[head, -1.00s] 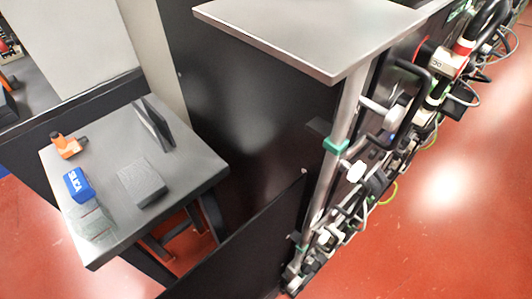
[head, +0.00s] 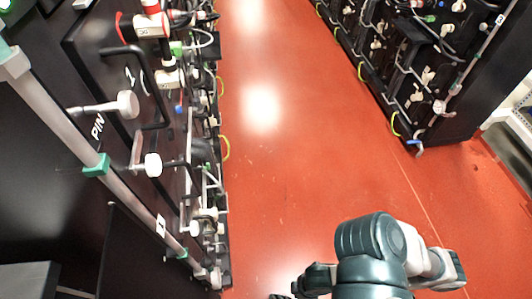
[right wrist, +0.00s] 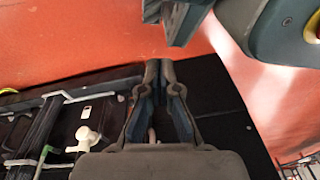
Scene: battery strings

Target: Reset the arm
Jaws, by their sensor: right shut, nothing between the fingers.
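My right arm (head: 370,255) comes into the head view at the bottom right, bent, with dark green and white links. Its gripper (right wrist: 160,68) points up in the right wrist view, fingertips together, with nothing between them. Dark parts and a green link of mine (right wrist: 262,25) show at the top of that view, cut off by its edge. I cannot tell whether the dark parts there are my left gripper. No left arm shows in the head view.
A black battery rack (head: 150,130) with white knobs, handles and cables stands at the left. A second rack (head: 410,70) stands at the upper right. The red floor (head: 275,150) between them is clear. A rack with a white knob (right wrist: 88,135) is left of the right gripper.

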